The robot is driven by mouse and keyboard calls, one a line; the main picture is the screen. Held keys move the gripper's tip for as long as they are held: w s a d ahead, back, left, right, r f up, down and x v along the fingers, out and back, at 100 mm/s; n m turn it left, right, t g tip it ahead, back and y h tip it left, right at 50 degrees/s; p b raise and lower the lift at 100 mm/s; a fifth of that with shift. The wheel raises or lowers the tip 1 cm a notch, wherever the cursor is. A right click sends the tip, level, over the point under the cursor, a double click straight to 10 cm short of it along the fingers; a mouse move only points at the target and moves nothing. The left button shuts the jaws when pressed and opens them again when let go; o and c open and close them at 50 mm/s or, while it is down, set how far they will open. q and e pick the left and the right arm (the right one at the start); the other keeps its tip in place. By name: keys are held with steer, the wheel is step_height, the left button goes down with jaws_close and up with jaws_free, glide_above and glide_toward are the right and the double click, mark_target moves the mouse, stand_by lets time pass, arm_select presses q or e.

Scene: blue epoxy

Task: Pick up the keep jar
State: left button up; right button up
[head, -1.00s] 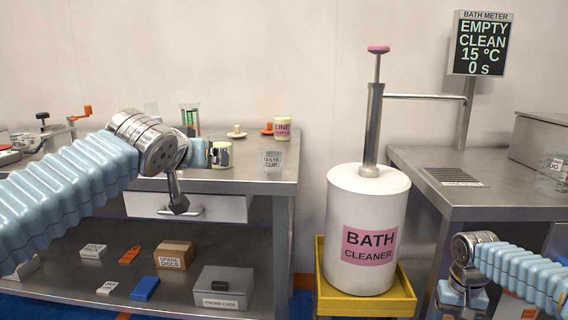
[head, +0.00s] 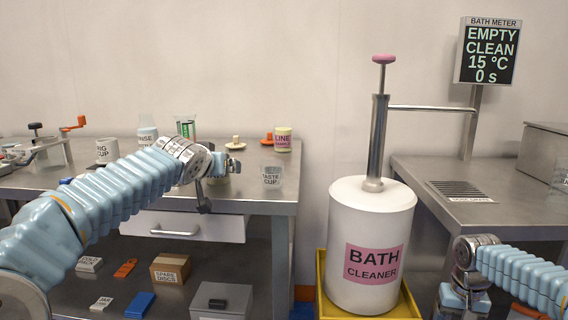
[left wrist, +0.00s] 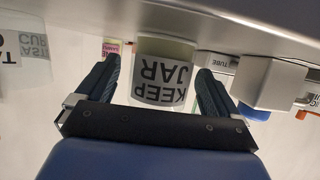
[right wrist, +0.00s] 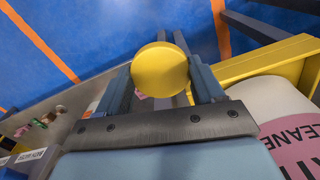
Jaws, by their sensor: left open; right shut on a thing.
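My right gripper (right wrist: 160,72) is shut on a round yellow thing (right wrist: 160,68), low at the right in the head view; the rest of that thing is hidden.
The taste cup (head: 271,176) stands right of the left gripper, near the table's edge. A line sample jar (head: 282,140) and a small stopper (head: 236,144) stand behind. The bath cleaner drum (head: 368,235) stands in a yellow tray (head: 408,305) between the tables.

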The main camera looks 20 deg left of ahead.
arm_select(q)
steer(key=shift+w+a+f, duration=0.15)
steer(key=shift+w+f, duration=0.15)
steer(key=shift+w, duration=0.3)
arm_select(e)
steer(key=shift+r, duration=0.15)
arm_select(q)
steer(key=c, duration=1.2)
steer(key=shift+r, duration=0.1)
